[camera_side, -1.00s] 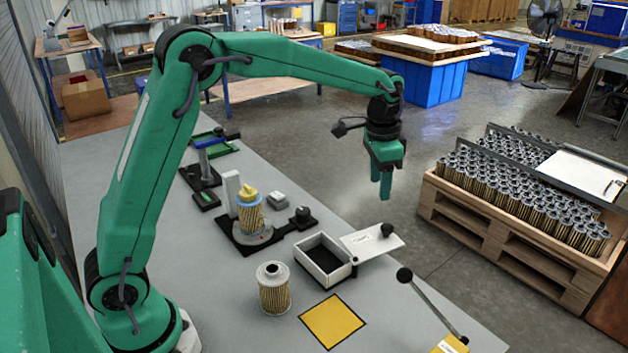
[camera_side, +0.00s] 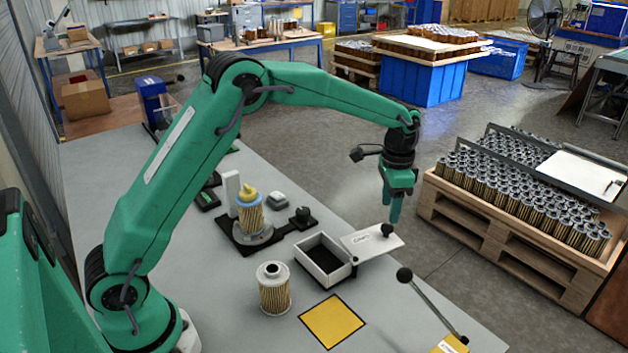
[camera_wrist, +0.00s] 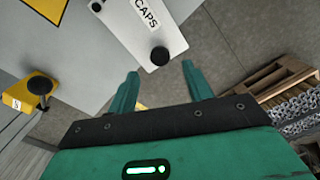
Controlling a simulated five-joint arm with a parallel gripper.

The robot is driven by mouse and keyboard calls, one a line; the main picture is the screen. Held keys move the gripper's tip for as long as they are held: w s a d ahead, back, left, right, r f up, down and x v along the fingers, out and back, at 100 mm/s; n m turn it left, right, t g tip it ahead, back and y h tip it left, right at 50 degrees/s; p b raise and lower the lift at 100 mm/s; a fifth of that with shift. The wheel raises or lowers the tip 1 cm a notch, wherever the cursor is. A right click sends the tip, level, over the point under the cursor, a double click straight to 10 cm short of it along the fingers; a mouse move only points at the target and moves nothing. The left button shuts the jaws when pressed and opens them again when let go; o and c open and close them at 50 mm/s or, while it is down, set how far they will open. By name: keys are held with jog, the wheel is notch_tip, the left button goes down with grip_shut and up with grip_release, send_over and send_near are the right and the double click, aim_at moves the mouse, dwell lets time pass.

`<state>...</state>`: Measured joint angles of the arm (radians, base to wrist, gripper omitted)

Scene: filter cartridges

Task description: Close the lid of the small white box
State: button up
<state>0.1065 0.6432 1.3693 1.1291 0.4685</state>
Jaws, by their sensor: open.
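The small white box (camera_side: 344,275) stands on the grey table with its dark inside showing, so it is open. Its white lid (camera_side: 362,244) lies out flat to the right of the box and bears a black knob (camera_side: 388,230). In the wrist view the lid (camera_wrist: 135,30) shows the word CAPS, with the knob (camera_wrist: 160,56) near its end. My gripper (camera_side: 390,218) is open and empty, with its fingers pointing down just above and behind the knob end of the lid. In the wrist view the gripper (camera_wrist: 160,82) has its fingers apart, with the knob beyond their tips.
A filter cartridge (camera_side: 274,290) stands left of the box, near a yellow square (camera_side: 332,321). A fixture holding another cartridge (camera_side: 250,215) is behind. A lever with a black ball (camera_side: 404,274) rises from a yellow base at front right. A pallet of cartridges (camera_side: 520,210) stands right, off the table.

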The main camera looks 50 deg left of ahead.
aim_at(387, 226)
jog(key=shift+f, duration=2.65)
jog(key=shift+c, duration=0.4)
grip_shut()
